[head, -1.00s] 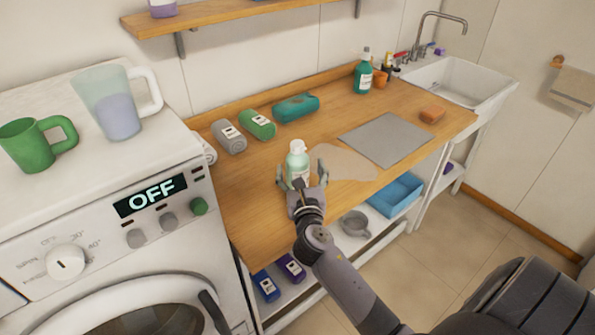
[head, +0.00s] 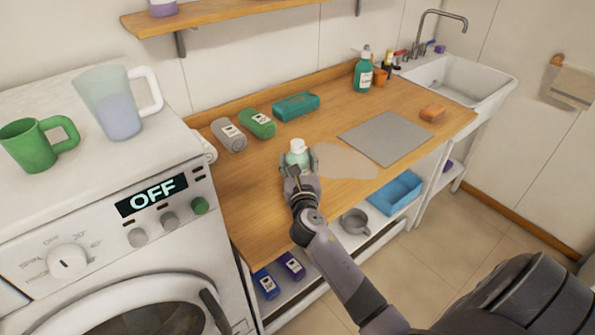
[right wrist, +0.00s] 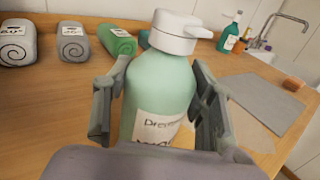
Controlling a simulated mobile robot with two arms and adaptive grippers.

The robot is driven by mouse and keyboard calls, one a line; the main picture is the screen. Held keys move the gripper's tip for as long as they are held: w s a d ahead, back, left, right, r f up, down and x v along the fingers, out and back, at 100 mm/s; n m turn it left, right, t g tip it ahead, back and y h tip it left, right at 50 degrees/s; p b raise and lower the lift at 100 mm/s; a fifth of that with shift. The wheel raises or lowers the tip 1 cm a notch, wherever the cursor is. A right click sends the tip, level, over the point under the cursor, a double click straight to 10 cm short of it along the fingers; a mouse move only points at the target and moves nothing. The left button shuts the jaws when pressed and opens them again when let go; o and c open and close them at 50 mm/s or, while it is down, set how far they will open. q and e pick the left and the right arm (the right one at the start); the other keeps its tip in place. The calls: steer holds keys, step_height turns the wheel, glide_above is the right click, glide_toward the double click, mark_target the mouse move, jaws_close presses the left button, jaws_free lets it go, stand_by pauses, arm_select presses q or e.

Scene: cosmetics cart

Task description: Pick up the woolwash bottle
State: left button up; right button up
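A pale green pump bottle with a white pump top and white label stands upright on the wooden counter; in the right wrist view the bottle (right wrist: 160,88) fills the middle, its label only partly readable. It also shows in the head view (head: 298,156), its lower part hidden by my right gripper. My right gripper (head: 300,162) has one finger on each side of the bottle; in the right wrist view the fingers (right wrist: 162,95) lie against its sides and look shut on it. My left gripper is not in view.
A grey mat (head: 385,138) lies to the right. A teal pump bottle (head: 363,70) stands near the sink (head: 460,80). The washing machine (head: 100,215) borders the counter's left.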

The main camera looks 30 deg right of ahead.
steer(key=c, duration=0.8)
steer(key=shift+r, duration=0.1)
steer(key=shift+c, duration=0.2)
steer(key=shift+r, duration=0.1)
